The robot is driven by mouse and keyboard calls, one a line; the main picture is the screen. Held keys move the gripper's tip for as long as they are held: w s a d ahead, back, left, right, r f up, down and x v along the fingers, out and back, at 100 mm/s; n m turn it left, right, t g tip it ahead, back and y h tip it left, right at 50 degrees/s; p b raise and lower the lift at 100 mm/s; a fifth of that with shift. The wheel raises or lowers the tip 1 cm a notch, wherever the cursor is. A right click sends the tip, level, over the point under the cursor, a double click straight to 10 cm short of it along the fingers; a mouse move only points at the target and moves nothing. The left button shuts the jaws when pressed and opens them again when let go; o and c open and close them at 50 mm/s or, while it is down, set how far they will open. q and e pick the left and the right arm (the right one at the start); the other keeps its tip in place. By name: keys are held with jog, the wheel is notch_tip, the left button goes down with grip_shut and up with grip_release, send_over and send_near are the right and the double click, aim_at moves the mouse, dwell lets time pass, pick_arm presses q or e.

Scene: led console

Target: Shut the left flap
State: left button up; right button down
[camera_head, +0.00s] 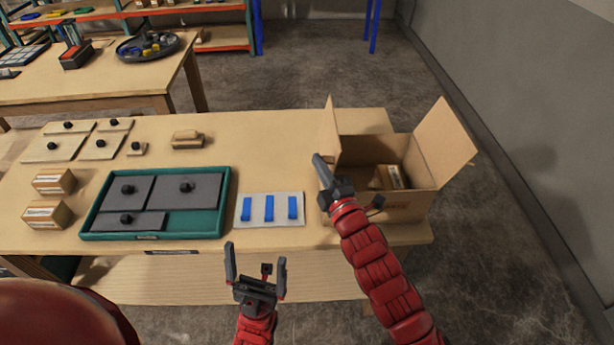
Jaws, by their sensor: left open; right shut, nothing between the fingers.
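An open cardboard box (412,205) stands at the right end of the table. Its left flap (332,128) stands about upright along the left side. Its right flap (444,143) leans outward to the right. A small brown carton with a white label (397,177) lies inside the box. My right gripper (319,161) is shut and empty, at the near lower edge of the left flap, on its outer side. I cannot tell whether it touches the flap. My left gripper (256,262) is open and empty in front of the table's front edge, away from the box.
On the table (270,135) are a green tray with grey panels (224,205), a white plate with blue strips (257,213), a tan block (187,140), knobbed wooden boards (55,150) and two small cartons (47,214). A wall stands at the right.

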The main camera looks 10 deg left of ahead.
jog(key=w+d+f+m+t+h+b, duration=0.1)
jog(key=d+f+m+t+h+b, duration=0.1)
jog(key=d+m+b, duration=0.4)
jog(key=w+d+f+m+t+h+b, duration=0.2)
jog(key=d+f+m+b, duration=0.3)
jog(key=m, duration=0.9)
jog(key=shift+w+d+t+h+b, duration=0.2)
jog(key=shift+d+t+h+b, duration=0.55)
jog(key=shift+b, duration=0.45)
jog(key=shift+a+f, duration=0.1)
jog(key=shift+f, duration=0.05)
